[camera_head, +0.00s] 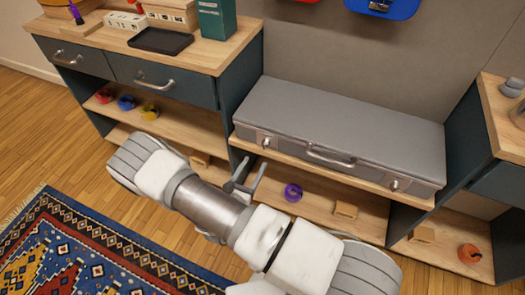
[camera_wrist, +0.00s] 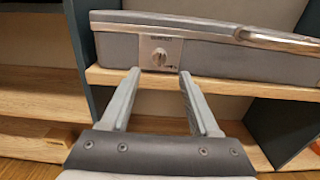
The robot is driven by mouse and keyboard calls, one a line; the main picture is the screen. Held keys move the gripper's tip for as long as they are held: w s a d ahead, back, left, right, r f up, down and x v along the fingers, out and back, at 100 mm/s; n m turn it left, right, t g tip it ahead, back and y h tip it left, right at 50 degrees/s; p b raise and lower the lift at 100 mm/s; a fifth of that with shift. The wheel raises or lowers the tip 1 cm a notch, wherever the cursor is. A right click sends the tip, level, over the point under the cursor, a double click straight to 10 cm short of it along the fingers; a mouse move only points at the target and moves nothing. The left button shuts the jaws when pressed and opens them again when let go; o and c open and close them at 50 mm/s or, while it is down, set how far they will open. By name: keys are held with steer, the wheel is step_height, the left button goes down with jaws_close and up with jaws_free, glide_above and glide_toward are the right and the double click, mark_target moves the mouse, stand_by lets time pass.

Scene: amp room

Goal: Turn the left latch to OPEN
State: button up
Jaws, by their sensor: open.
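A long grey case (camera_head: 340,125) lies closed on the wooden shelf between the cabinets. Its left latch (camera_head: 266,143) is a small silver turn knob on a metal plate at the left of the front face. The left latch also shows in the wrist view (camera_wrist: 159,58), with its ridge roughly upright; the marking above it is too small to read. My gripper (camera_head: 254,162) is open and empty in front of the latch. In the wrist view my gripper's fingertips (camera_wrist: 159,73) sit apart, either side of the knob and slightly below it, and no contact is visible.
The case's handle (camera_head: 330,156) and right latch (camera_head: 394,184) are to the right. The shelf edge (camera_wrist: 215,84) runs just under the case. A dark cabinet side (camera_wrist: 80,45) stands close on the left. A purple round object (camera_head: 293,192) sits on the lower shelf.

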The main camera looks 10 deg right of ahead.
mark_target(264, 147)
steer(key=b+x, duration=0.1)
steer(key=x, duration=0.7)
steer(key=shift+c, duration=0.4)
jaws_close()
